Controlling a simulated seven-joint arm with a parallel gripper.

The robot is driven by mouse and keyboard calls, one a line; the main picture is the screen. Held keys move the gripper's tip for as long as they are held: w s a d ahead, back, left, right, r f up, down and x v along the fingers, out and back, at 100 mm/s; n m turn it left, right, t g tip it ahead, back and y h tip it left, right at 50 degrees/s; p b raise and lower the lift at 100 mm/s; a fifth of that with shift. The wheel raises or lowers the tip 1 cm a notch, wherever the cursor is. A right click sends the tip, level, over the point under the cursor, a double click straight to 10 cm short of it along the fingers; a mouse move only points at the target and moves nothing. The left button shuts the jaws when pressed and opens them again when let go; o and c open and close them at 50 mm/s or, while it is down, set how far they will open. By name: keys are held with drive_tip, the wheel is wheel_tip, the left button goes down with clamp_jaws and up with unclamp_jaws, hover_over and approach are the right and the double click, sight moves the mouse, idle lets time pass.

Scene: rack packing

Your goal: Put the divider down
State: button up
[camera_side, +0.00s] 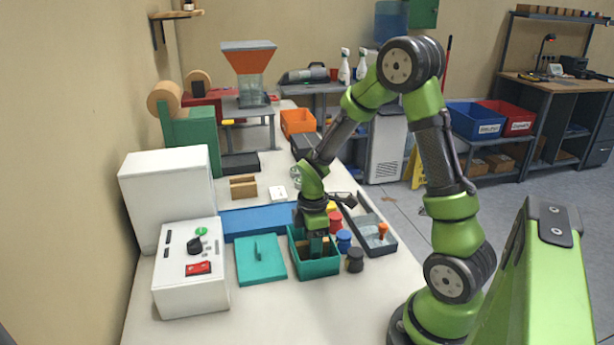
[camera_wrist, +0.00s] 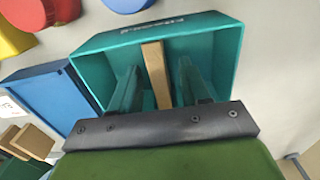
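The divider (camera_wrist: 155,75), a light wooden strip, stands inside the teal box (camera_wrist: 215,45). It runs between the two fingers of my gripper (camera_wrist: 157,80) in the wrist view. The fingers are apart, with a visible gap on the divider's right side and a narrower one on its left. The divider's lower part is hidden by the gripper body. In the side view my gripper (camera_side: 318,245) reaches down into the teal box (camera_side: 318,268), and the arm mostly hides the divider there.
Red, blue and dark round jars (camera_side: 355,260) stand close on the right, beside a grey tray (camera_side: 375,225). A wooden holder (camera_side: 243,187) and a white control box (camera_side: 190,268) stand left.

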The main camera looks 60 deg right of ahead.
wheel_tip(320, 180, up, 12)
drive_tip(key=s+a+r+m+t+y, duration=0.1)
drive_tip(key=s+a+r+m+t, duration=0.2)
drive_tip(key=s+a+r+m, duration=0.1)
drive_tip(key=s+a+r+m+t+y, duration=0.1)
drive_tip(key=s+a+r+m+t, duration=0.3)
drive_tip(key=a+m, duration=0.5)
wheel_tip(320, 180, up, 2)
drive_tip(key=shift+s+a+r, duration=0.1)
drive_tip(key=shift+s+a, duration=0.05)
drive_tip(key=shift+a, duration=0.3)
